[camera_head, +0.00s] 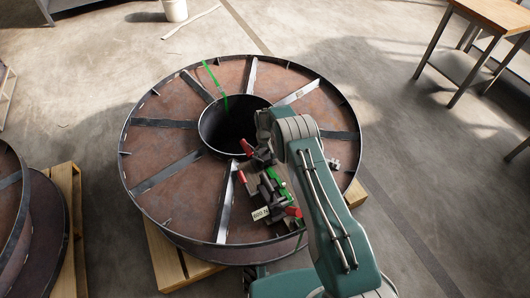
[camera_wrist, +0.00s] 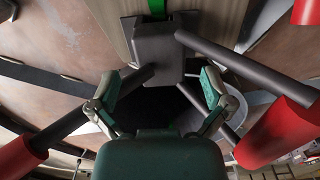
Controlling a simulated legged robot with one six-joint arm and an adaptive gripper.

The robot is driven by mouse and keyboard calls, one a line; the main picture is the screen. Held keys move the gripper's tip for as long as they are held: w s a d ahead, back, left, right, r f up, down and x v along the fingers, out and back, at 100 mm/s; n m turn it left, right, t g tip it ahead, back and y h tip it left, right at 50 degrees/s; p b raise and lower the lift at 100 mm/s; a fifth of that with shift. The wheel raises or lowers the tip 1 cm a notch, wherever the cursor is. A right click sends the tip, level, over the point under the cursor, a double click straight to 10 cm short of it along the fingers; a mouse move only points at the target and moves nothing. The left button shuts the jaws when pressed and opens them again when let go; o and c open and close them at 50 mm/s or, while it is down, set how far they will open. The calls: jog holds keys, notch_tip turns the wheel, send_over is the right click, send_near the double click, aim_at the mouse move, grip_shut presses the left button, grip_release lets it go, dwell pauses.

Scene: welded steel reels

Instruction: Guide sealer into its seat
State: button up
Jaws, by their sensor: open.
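In the wrist view, a dark grey block (camera_wrist: 153,48) with dark bars ending in red grips, which looks like the sealer, is just ahead of my gripper (camera_wrist: 160,97). The two green-padded fingers are open and spread below the block, with bars near them; I cannot tell whether they touch. A green strap (camera_wrist: 156,8) shows at the block's top edge. In the head view, red-handled tooling (camera_head: 266,190) with a green part sits on the reel in front of the central hole, partly behind my arm. I cannot make out the seat.
The large steel reel (camera_head: 165,155) lies flat on a wooden pallet (camera_head: 165,262), with raised radial bars around its open hub (camera_head: 232,128). A green strap (camera_head: 212,76) crosses its far rim. Another reel (camera_head: 12,215) is at left, and a wooden-topped table (camera_head: 497,14) at upper right.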

jog(key=shift+r, duration=0.4)
jog(key=shift+s+f, duration=0.1)
dwell(0.4)
notch_tip(320, 180, up, 7)
dwell(1.3)
dwell(0.4)
